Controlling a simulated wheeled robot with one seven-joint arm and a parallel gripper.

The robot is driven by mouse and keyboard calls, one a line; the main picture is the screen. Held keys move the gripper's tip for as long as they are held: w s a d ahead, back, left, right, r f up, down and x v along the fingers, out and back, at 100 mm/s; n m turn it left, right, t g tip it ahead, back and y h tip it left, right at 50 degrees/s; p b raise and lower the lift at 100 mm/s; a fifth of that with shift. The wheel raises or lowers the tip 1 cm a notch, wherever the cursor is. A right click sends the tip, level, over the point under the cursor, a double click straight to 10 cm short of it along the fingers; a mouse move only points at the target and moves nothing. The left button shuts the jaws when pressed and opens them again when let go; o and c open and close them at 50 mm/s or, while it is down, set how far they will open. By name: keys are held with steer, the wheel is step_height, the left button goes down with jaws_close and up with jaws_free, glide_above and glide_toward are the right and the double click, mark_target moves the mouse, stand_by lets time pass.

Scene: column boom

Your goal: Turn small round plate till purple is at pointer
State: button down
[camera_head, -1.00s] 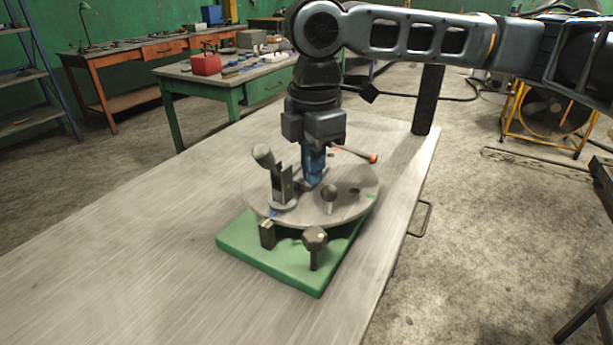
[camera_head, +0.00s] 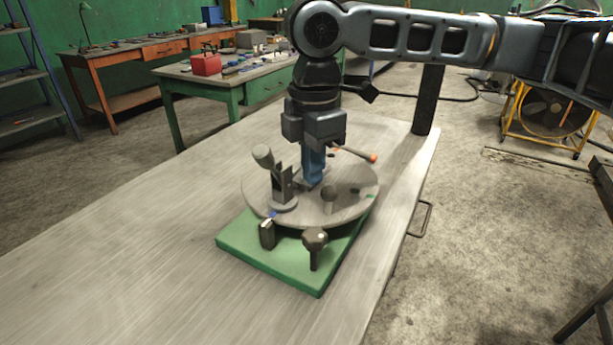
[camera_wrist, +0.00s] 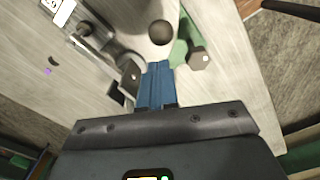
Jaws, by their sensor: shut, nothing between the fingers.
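The round grey plate (camera_head: 345,210) lies on a green base (camera_head: 290,265) on the bench. A blue mark (camera_head: 273,214) is on its near rim, beside a dark upright block (camera_head: 267,234) that may be the pointer. A green mark (camera_head: 369,196) is at its right rim. A purple mark (camera_wrist: 47,72) shows in the wrist view, on the side away from the ball-topped peg (camera_wrist: 161,32). My gripper (camera_head: 314,184) is shut and empty, pointing down low over the plate between a lever clamp (camera_head: 283,190) and the peg. Whether its blue fingertips (camera_wrist: 157,68) touch anything is unclear.
A dark knob on a post (camera_head: 315,240) stands at the base's near corner. An orange-tipped rod (camera_head: 355,153) sticks out behind my gripper. A black post (camera_head: 428,100) stands at the bench's far right corner. The near left of the bench is clear.

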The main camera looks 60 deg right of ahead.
mark_target(335, 188)
steer(key=shift+f, duration=0.2)
stand_by(0.3)
steer(key=shift+f+b, duration=1.6)
steer(key=shift+f, duration=0.9)
steer(key=shift+s+d, duration=0.15)
steer(key=shift+s+d, duration=0.4)
steer(key=shift+s, duration=0.15)
steer(key=shift+s+d, duration=0.6)
steer(key=shift+s, duration=0.05)
steer(key=shift+s+d, duration=0.1)
steer(key=shift+d, duration=0.05)
steer(key=shift+s+d+p, duration=0.3)
steer(key=shift+s+d, duration=0.1)
steer(key=shift+d, duration=0.2)
steer(key=shift+s+d, duration=0.1)
steer(key=shift+d, duration=0.05)
